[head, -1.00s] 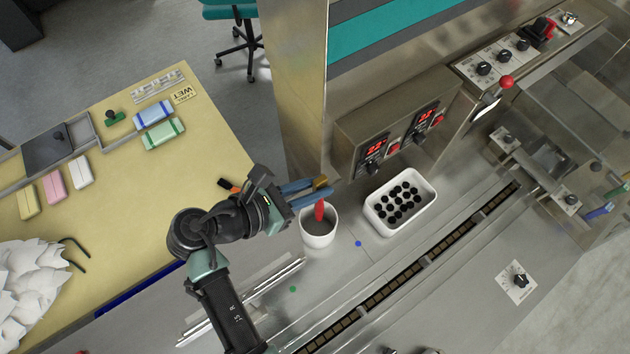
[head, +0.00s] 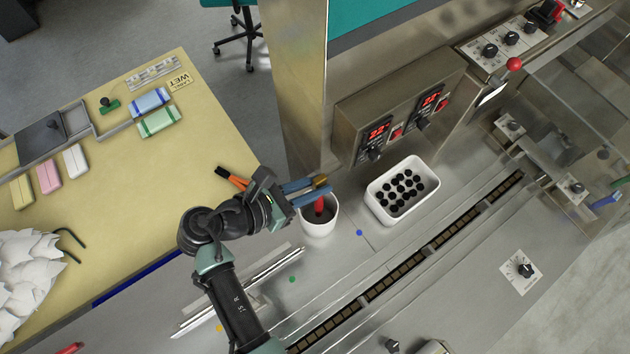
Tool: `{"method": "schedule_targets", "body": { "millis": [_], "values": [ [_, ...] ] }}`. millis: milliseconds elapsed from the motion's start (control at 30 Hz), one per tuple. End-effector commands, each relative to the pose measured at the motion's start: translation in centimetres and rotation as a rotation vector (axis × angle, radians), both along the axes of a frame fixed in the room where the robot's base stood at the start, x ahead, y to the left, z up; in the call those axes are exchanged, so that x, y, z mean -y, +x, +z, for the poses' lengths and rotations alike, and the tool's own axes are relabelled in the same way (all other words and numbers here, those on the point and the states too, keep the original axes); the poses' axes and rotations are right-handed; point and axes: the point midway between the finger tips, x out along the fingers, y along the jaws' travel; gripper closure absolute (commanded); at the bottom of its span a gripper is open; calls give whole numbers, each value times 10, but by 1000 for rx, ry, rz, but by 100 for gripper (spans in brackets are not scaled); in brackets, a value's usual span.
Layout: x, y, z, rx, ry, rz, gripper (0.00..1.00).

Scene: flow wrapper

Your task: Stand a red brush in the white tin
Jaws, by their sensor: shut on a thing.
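The white tin (head: 318,229) stands on the steel machine deck, left of the white tray. My gripper (head: 316,184) is above the tin's far rim, its blue fingers pointing right. It is shut on a red brush (head: 319,204), whose red part hangs below the fingers and reaches into the tin's mouth. The fingers hide the brush's upper part. I cannot tell whether its lower end touches the tin's bottom. A red object (head: 70,348) is cut off at the bottom left edge; I cannot tell if it is another brush.
A white tray (head: 376,208) of dark round pieces stands close right of the tin. Behind is a control box (head: 350,118) with red displays and a steel column. An orange-and-black object (head: 232,178) lies near the yellow table's edge. A slotted conveyor track (head: 395,281) runs in front.

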Motion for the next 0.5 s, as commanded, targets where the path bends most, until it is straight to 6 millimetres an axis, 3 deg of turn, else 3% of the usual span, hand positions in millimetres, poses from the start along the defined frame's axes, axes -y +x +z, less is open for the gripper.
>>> {"method": "schedule_targets", "body": {
  "millis": [67, 100, 267, 500],
  "values": [
    [0, 0, 0, 0, 0, 0, 100],
    [0, 0, 0, 0, 0, 0, 74],
    [0, 0, 0, 0, 0, 0, 46],
    [0, 0, 0, 0, 0, 0, 46]
  ]
}}
